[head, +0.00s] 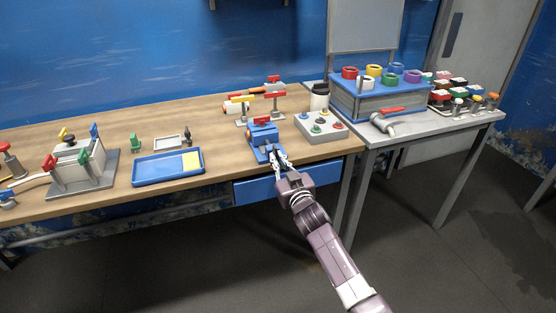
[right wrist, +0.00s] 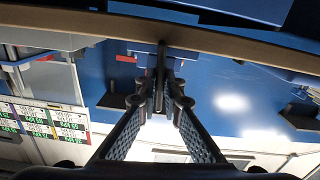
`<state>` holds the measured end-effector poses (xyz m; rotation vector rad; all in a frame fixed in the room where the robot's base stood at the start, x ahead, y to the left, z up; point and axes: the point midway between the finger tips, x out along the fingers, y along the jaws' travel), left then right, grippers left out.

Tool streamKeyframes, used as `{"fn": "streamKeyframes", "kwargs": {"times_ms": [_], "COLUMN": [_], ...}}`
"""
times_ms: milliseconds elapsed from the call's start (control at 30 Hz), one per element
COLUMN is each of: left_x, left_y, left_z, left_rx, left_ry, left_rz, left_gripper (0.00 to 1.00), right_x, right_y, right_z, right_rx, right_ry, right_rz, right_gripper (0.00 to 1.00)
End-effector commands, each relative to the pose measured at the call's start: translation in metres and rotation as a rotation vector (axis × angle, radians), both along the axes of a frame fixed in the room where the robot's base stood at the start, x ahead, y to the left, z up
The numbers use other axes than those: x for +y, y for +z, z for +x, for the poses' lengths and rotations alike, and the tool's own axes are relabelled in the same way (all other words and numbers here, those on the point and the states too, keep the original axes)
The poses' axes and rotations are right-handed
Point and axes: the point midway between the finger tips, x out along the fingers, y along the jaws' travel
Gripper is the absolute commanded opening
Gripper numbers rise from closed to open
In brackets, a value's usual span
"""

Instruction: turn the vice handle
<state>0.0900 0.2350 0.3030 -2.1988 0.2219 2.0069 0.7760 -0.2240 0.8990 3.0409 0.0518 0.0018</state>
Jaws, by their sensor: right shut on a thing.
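The blue vice (head: 263,134) with a red part on top stands at the front edge of the wooden bench. My right gripper (head: 279,158) reaches up to the front of the vice from below right. In the right wrist view, its fingertips (right wrist: 161,90) are closed on a thin dark bar, the vice handle (right wrist: 161,58). In the head view the handle is mostly hidden by the fingers. My left gripper is not in view.
A grey button box (head: 320,128) stands right of the vice, with a white cup (head: 319,98) behind it. A blue tray (head: 168,168) lies to the left on the bench (head: 225,165). A blue drawer front (head: 255,190) is below the bench edge.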

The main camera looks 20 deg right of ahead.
Motion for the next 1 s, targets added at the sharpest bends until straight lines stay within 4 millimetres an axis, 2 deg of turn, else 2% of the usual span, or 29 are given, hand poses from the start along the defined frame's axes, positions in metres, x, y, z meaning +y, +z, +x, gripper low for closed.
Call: {"fn": "streamKeyframes", "kwargs": {"times_ms": [1000], "left_x": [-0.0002], "left_y": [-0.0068], "left_z": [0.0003], "left_rx": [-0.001], "left_ry": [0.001], "left_rz": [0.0], "left_gripper": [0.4], "right_x": [0.0036], "right_y": [-0.0017], "right_z": [0.0], "right_rx": [-0.034], "right_ry": [0.002], "right_rz": [-0.931], "right_gripper": [0.0]}}
